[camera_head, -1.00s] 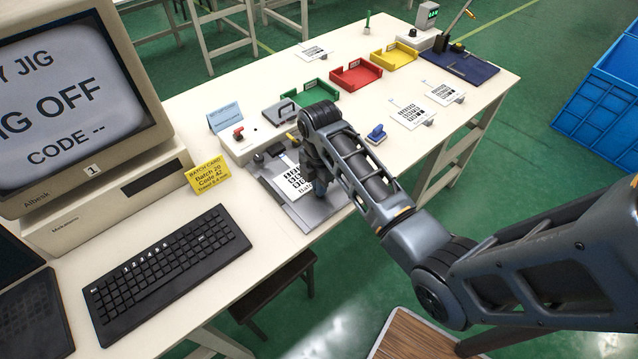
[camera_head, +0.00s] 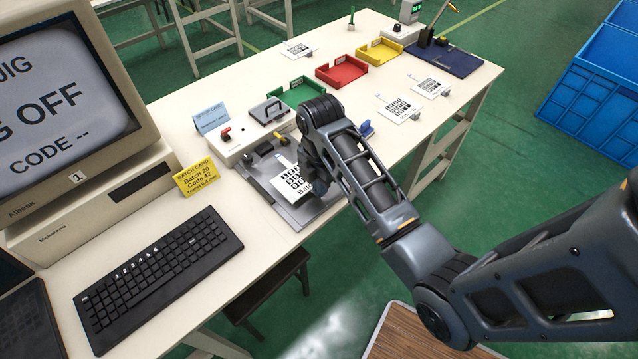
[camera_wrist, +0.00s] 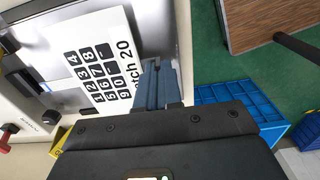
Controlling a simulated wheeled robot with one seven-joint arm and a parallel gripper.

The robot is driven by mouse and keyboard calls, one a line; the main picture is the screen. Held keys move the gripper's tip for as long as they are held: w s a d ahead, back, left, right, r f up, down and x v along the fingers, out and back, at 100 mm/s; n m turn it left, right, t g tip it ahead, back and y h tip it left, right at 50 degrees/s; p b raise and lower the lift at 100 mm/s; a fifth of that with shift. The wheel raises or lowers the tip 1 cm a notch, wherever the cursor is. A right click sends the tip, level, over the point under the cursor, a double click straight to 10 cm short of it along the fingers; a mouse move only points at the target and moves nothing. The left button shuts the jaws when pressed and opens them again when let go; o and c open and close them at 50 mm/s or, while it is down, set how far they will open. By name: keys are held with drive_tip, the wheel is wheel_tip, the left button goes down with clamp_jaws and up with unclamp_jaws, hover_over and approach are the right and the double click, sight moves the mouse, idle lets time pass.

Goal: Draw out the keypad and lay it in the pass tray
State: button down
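The keypad (camera_head: 293,183), a white film with black keys and "Batch 20" print, lies over the grey metal jig plate (camera_head: 262,187). In the wrist view the keypad (camera_wrist: 92,62) sits at a slant to the plate edges. My gripper (camera_head: 318,186) is at the keypad's right edge in the head view, its tips partly hidden by my arm. In the wrist view my gripper's blue-grey fingers (camera_wrist: 158,86) are close together and appear shut on that edge. Green (camera_head: 298,92), red (camera_head: 342,70) and yellow (camera_head: 377,52) trays stand farther back; I cannot read which is pass.
A keyboard (camera_head: 160,275), monitor (camera_head: 60,100) and yellow batch card (camera_head: 197,178) are on the left. A control box (camera_head: 238,140) with a red switch adjoins the jig. Other films (camera_head: 398,107) lie near the right edge, with a blue object (camera_head: 367,129) nearby.

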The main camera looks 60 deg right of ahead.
drive_tip(key=shift+f, duration=0.1)
drive_tip(key=shift+f+b, duration=0.7)
drive_tip(key=shift+f, duration=0.65)
drive_tip(key=c, duration=1.2)
unclamp_jaws()
drive_tip(key=shift+r, duration=0.1)
wheel_tip(320, 180, up, 8)
drive_tip(key=shift+f, duration=0.15)
drive_tip(key=shift+f, duration=0.1)
